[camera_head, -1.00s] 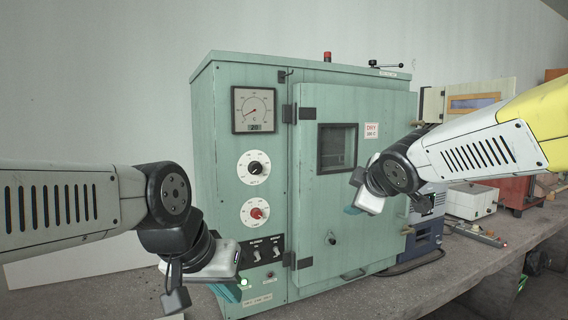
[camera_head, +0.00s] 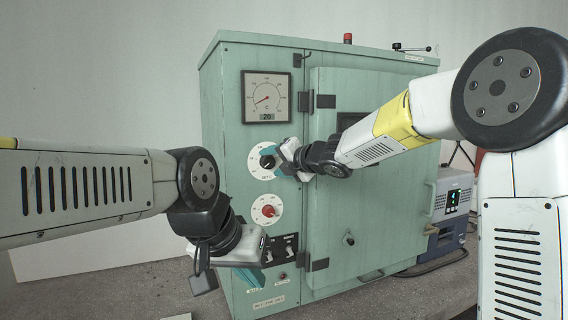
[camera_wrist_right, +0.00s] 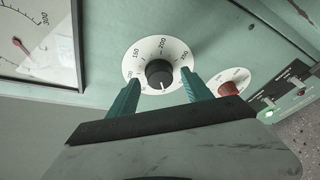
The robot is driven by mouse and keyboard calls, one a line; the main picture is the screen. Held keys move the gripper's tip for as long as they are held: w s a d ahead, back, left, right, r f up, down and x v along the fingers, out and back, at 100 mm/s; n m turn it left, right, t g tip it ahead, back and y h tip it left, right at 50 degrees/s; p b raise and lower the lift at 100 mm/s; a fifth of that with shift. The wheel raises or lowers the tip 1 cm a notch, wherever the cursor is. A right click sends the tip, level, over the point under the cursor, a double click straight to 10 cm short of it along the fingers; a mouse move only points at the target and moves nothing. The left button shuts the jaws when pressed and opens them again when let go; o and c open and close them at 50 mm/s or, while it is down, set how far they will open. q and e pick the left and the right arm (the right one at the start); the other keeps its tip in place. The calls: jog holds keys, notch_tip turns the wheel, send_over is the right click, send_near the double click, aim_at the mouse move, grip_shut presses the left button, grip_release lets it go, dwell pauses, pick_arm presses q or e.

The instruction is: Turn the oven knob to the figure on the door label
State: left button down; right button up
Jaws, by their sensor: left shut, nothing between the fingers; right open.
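The oven (camera_head: 255,60) is a green cabinet with two knobs on white dials. The black knob (camera_head: 267,162) is the upper one; in the right wrist view, the black knob (camera_wrist_right: 160,74) has its white mark pointing down-picture, and the dial shows 150 and 200. My right gripper (camera_head: 280,160) is open in front of it; in the right wrist view its fingers (camera_wrist_right: 161,90) stand either side, apart from the knob. The door label is hidden behind my right arm. My left gripper (camera_head: 252,277) is shut and empty, low by the panel's switches.
A red knob (camera_head: 268,211) sits below the black one, with switches (camera_head: 284,246) under it. A gauge (camera_head: 266,97) is above. Bare bench (camera_head: 110,290) lies at left.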

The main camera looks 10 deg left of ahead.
jog(key=shift+w+a+f, duration=0.1)
jog(key=shift+w+a, duration=0.15)
jog(key=shift+a, duration=0.05)
grip_shut()
jog(key=shift+m, duration=0.3)
